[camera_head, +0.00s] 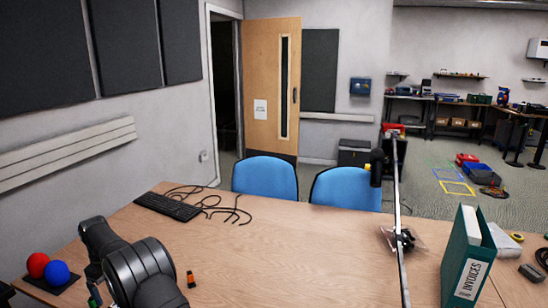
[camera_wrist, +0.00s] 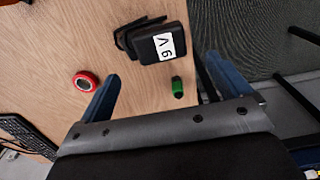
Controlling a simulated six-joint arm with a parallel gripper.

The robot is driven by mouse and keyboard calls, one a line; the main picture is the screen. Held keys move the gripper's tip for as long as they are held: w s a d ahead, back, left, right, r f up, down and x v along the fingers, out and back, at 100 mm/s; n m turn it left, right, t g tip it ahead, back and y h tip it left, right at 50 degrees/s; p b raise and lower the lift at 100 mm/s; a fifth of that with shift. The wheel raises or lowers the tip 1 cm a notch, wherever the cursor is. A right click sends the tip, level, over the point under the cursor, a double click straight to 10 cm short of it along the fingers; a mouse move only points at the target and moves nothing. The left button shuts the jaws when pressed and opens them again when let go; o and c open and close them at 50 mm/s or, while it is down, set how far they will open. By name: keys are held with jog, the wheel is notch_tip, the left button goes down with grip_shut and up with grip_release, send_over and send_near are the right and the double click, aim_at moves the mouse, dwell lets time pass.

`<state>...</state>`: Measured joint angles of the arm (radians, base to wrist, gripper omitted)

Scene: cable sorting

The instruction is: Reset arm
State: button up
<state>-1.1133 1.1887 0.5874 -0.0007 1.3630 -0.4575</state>
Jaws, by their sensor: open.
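My gripper (camera_wrist: 162,72) shows in the wrist view with its two blue fingers spread wide and nothing between them touching either finger. My dark arm shows at the lower left of the head view, where I cannot make out the gripper. A black keyboard (camera_head: 168,206) with loose black cables (camera_head: 215,203) lies at the table's back left.
Red (camera_head: 38,265) and blue (camera_head: 56,272) balls sit at the left. A small orange-and-black item (camera_head: 191,279) stands right of my arm. A teal "INVOICES" binder (camera_head: 468,262) and a thin upright pole (camera_head: 399,225) stand at the right. The table's middle is clear.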

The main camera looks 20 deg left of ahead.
notch_tip(320, 180, down, 9)
jog(key=shift+r, duration=0.1)
notch_tip(320, 180, up, 5)
jog(key=shift+w+d+f, duration=0.15)
jog(key=shift+f, duration=0.05)
jog(key=w+d+r, duration=0.6)
jog(key=d+r, duration=0.1)
jog(key=d, duration=0.3)
jog(key=w+d+f, duration=0.1)
jog(key=d+f, duration=0.3)
jog(key=d, duration=1.2)
jog(key=shift+n, duration=0.3)
jog(key=s+a+f, duration=0.1)
jog(key=a+f, duration=0.1)
jog(key=a, duration=0.1)
jog(key=s+a+f, duration=0.1)
jog(key=a+f, duration=0.1)
jog(key=a, duration=0.1)
jog(key=s+a+f, duration=0.2)
jog(key=a, duration=0.1)
jog(key=shift+a+f, duration=0.3)
jog(key=shift+f, duration=0.1)
